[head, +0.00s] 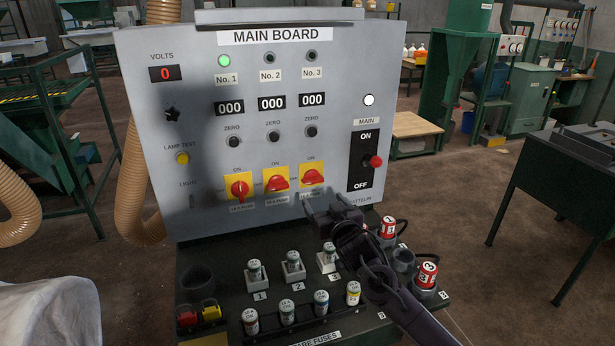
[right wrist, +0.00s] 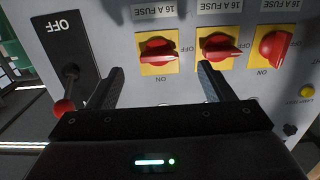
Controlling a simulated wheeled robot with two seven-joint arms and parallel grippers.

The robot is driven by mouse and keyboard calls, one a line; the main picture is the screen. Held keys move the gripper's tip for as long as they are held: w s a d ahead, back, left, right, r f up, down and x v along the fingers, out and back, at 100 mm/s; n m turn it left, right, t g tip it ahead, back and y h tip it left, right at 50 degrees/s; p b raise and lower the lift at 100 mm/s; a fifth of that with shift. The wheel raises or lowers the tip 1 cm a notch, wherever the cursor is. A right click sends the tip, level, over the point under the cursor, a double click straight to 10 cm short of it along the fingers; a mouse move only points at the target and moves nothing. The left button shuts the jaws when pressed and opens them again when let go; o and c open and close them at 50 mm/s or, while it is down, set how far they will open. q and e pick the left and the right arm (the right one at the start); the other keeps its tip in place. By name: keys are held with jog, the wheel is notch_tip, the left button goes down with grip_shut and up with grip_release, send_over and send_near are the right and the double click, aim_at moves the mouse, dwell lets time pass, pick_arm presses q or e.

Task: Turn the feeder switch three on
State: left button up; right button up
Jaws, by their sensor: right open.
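Feeder switch three (head: 312,177) is a red rotary handle on a yellow plate, rightmost of three on the grey main board (head: 205,110). Its handle lies crosswise, like that of switch two (head: 277,183). Switch one (head: 239,188) has its handle upright. My right gripper (head: 331,207) is open and empty, below and slightly right of switch three. In the right wrist view, the upside-down board shows switch three (right wrist: 157,52) ahead, between the spread fingers of the gripper (right wrist: 161,78) and apart from them. My left gripper is not in view.
The main lever's red knob (head: 375,161) sticks out right of the switches. The No. 1 lamp (head: 224,61) glows green; lamps two and three are dark. Below, a ledge carries upright fuses (head: 292,262) and red fuses (head: 428,274) near my right arm.

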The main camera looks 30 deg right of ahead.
aim_at(315, 181)
jog(key=x, duration=0.2)
jog(key=r+p+x, duration=0.1)
jog(key=x, duration=0.1)
jog(key=p+x, duration=0.1)
jog(key=x, duration=0.2)
jog(key=shift+d+r, duration=0.15)
jog(key=shift+r, duration=0.2)
jog(key=shift+w+r+t, duration=0.1)
jog(key=shift+w+t, duration=0.05)
jog(key=shift+t, duration=0.15)
jog(key=shift+c, duration=2.7)
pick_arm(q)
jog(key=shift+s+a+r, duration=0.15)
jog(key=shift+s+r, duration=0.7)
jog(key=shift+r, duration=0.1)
pick_arm(e)
jog(key=c, duration=0.4)
